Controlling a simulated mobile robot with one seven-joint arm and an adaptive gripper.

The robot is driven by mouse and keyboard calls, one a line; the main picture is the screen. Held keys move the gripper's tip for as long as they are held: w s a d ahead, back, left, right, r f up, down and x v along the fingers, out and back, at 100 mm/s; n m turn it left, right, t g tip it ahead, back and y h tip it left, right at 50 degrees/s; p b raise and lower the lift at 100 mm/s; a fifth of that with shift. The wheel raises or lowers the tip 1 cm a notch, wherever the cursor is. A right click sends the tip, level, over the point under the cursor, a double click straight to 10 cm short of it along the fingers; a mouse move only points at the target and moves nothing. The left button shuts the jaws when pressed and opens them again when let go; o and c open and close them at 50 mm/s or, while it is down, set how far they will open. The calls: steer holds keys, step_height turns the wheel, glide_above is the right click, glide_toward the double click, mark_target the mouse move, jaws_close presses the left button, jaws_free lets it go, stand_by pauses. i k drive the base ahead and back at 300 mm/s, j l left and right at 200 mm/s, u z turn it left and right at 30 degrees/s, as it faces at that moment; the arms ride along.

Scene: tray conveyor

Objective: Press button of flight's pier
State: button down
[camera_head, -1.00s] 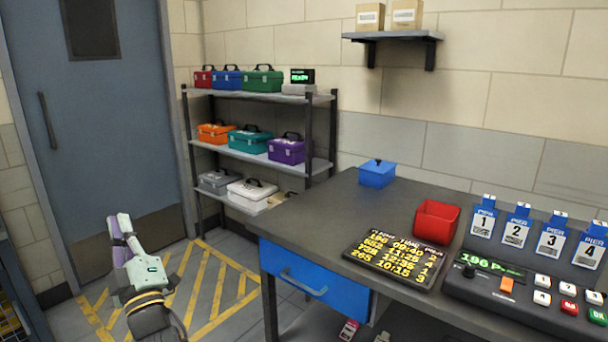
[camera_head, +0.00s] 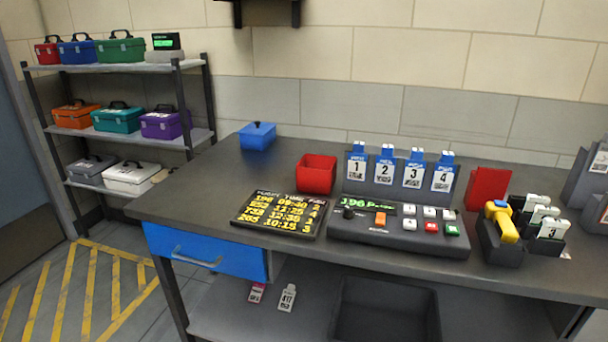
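A dark control console (camera_head: 365,233) stands on the workbench, with a green-lit display (camera_head: 368,203) that seems to begin with 196. It has white buttons (camera_head: 409,224), a red button (camera_head: 431,227), a green button (camera_head: 452,230), an orange piece (camera_head: 380,219) and a black knob (camera_head: 349,213). Button labels are too small to read. Behind it stand blue-topped pier tags 1 (camera_head: 356,170), 2 (camera_head: 384,172), 3 (camera_head: 413,175) and 4 (camera_head: 442,178). A black flight board (camera_head: 270,231) lies left of the console; its 196 row seems to end in 4. My gripper is out of view.
A red bin (camera_head: 316,175) and blue box (camera_head: 257,136) sit behind the board. A yellow-handled tool (camera_head: 502,222) and tag holders stand right of the console. A blue drawer (camera_head: 205,252) is under the bench. A shelf rack (camera_head: 130,138) with toolboxes stands left.

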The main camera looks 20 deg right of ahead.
mark_target(428, 212)
steer(key=i+l+z, duration=0.15)
steer(key=z, duration=0.2)
steer(key=i+l+z, duration=0.2)
steer(key=z, duration=0.15)
